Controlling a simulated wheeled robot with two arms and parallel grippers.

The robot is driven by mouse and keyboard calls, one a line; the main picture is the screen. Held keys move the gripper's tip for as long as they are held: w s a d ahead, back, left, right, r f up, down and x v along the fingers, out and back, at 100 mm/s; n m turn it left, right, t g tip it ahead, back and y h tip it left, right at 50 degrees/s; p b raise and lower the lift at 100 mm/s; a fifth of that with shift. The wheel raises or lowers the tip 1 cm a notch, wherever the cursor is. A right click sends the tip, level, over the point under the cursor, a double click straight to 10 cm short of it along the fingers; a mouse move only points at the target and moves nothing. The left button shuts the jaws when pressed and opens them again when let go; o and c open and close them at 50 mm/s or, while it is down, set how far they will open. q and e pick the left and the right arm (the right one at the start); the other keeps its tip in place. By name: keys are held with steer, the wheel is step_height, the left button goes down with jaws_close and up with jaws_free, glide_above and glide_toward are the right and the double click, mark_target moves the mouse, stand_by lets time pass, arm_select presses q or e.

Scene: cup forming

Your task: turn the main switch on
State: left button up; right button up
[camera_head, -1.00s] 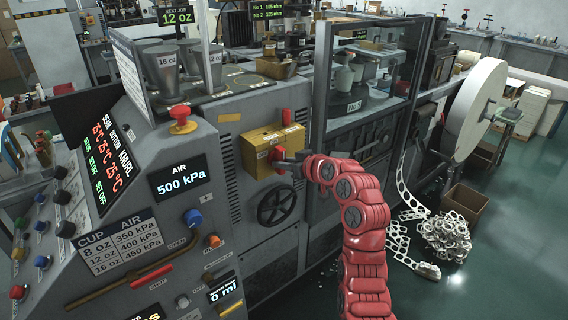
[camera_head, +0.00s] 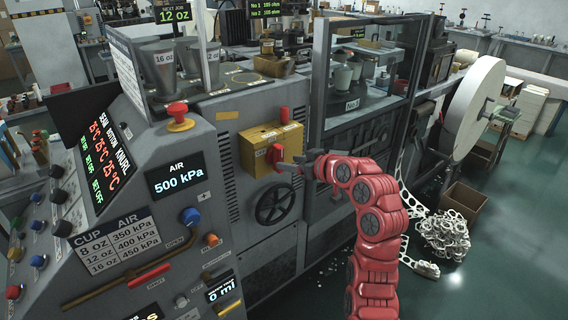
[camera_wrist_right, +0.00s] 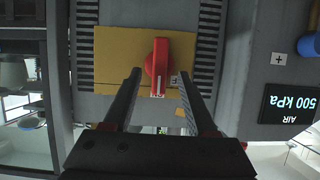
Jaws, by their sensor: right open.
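The main switch appears to be a red rotary knob (camera_head: 275,153) on the front of a yellow box (camera_head: 254,163) on the machine. In the right wrist view the knob (camera_wrist_right: 158,62) stands upright in the picture against the yellow plate, with small partly hidden labels beside it. My right gripper (camera_head: 291,166) is open, just right of and below the knob. In the wrist view its two fingers (camera_wrist_right: 159,77) point at the knob, one on each side, with visible gaps. I cannot tell their depth from it. My left gripper is not in view.
A black handwheel (camera_head: 275,204) is below the box. A red mushroom button (camera_head: 177,110) tops the console at left. A glass-walled cabinet (camera_head: 366,75) stands close on the right.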

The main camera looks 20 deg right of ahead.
steer(key=v, duration=1.2)
steer(key=shift+s+d, duration=0.15)
steer(key=shift+s, duration=0.15)
steer(key=shift+r, duration=0.1)
